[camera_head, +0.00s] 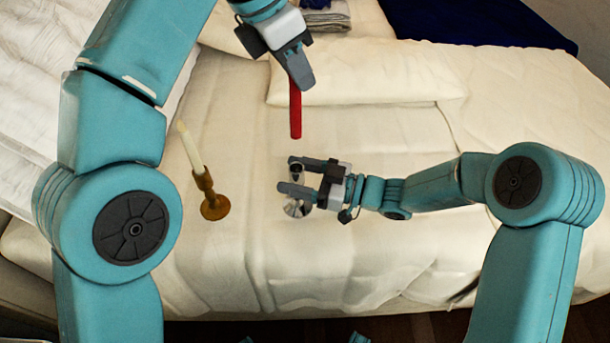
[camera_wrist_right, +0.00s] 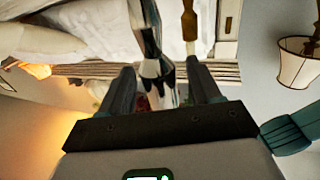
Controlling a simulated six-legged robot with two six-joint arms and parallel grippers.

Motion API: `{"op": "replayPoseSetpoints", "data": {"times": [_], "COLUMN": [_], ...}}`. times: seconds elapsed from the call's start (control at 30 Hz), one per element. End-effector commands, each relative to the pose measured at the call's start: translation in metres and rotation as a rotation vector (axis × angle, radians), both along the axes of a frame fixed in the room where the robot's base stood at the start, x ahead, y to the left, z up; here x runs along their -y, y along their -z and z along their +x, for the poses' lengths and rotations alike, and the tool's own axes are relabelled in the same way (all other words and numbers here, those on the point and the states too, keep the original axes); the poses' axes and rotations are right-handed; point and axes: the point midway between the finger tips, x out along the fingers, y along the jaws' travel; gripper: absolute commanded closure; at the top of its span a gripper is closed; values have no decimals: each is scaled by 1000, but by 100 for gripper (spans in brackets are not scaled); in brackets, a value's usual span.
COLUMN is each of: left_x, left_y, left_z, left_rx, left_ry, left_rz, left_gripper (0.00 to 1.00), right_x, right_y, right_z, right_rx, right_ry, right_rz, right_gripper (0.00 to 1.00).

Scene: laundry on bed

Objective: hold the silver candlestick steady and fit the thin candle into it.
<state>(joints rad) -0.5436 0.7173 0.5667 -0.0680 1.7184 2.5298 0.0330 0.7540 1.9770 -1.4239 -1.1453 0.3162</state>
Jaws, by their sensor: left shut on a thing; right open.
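The thin red candle (camera_head: 295,115) hangs nearly upright, its lower end free above the bed. My left gripper (camera_head: 300,82) is shut on its upper part. The silver candlestick (camera_head: 297,210) stands on the bed below the candle, with a clear gap between them. My right gripper (camera_head: 289,174) is open, its fingers on either side of the candlestick's upper part. In the right wrist view the candlestick (camera_wrist_right: 149,38) shows between the spread fingers (camera_wrist_right: 160,84); contact with them cannot be told.
A brass candlestick (camera_head: 214,206) with a white candle (camera_head: 189,147) stands on the bed to the left. The cream bed cover (camera_head: 380,140) is largely clear. Folded cloths (camera_head: 325,16) and a dark blue cloth (camera_head: 470,22) lie at the back.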

Motion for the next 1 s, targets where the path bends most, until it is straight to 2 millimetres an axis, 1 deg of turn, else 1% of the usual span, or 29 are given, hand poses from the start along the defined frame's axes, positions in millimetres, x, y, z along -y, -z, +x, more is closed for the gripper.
{"op": "replayPoseSetpoints", "data": {"times": [0.1,0.13,0.17,0.2,0.27,0.3,0.33,0.6,0.67,0.8,0.9,1.0], "left_x": [0,0,0,0,0,0,0,0,-1,-2,-2,-2], "left_y": [0,0,0,0,0,0,0,2,6,17,23,30], "left_z": [0,0,0,0,0,0,0,0,0,-1,-2,-3], "left_rx": [0,0,0,0,0,0,0,0,0,8,15,20], "left_ry": [0,0,0,0,0,0,0,22,78,271,377,427], "left_rz": [0,0,0,0,0,0,0,2,3,0,-8,-14], "left_gripper": [100,100,100,100,100,100,100,100,100,100,100,100], "right_x": [0,0,0,0,0,0,0,0,0,0,0,0], "right_y": [0,0,0,0,0,0,0,1,1,2,2,2], "right_z": [0,0,0,0,0,0,0,0,-1,-1,-1,-1], "right_rx": [0,0,0,0,0,0,0,-2,-2,-3,-3,-4], "right_ry": [0,0,0,0,0,0,0,-1,-1,-1,-1,-1], "right_rz": [0,0,0,0,0,-1,-1,-3,-3,-3,-4,-5], "right_gripper": [37,41,50,63,83,96,100,100,100,100,100,100]}}
